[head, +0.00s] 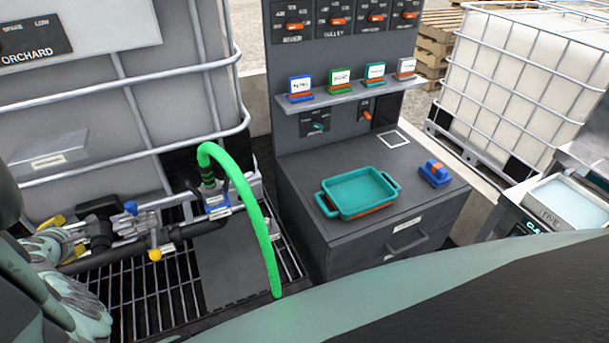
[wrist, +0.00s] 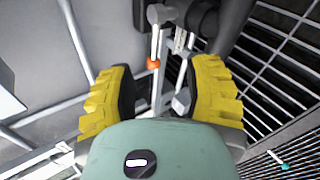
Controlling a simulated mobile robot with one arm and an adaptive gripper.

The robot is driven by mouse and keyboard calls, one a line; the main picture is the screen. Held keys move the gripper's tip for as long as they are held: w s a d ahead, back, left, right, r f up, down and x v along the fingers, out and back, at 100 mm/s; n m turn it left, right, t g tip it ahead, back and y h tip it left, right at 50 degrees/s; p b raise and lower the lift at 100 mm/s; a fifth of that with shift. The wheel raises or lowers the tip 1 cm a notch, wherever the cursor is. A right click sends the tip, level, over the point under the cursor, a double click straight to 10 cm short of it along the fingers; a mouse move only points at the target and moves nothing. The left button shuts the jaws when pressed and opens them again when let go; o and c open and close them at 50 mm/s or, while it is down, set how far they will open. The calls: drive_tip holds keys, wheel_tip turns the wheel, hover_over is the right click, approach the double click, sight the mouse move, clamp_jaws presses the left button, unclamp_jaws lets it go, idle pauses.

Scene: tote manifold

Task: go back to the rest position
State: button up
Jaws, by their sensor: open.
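My gripper (wrist: 163,105) shows in the wrist view with its two yellow ribbed fingers apart and nothing between them. Beyond the fingers are grey pipework, an orange-ended fitting (wrist: 153,64) and the bars of a tank cage. In the head view my arm is at the lower left, and a yellow finger (head: 52,222) shows close to the pipe manifold (head: 130,228). I cannot tell whether the finger touches it. The rest of the gripper is mostly hidden there.
A green hose (head: 262,230) arches over the floor grating (head: 150,290). A grey cabinet (head: 330,245) bears a teal tray (head: 357,192) and a blue block (head: 434,172). Colored tagged blocks stand on its shelf (head: 350,93). Caged white tanks stand left and at the back right (head: 525,85).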

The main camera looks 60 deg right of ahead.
drive_tip(key=shift+w+a+r+t+y, duration=0.2)
drive_tip(key=shift+a+r+t+y, duration=0.15)
drive_tip(key=shift+a, duration=0.2)
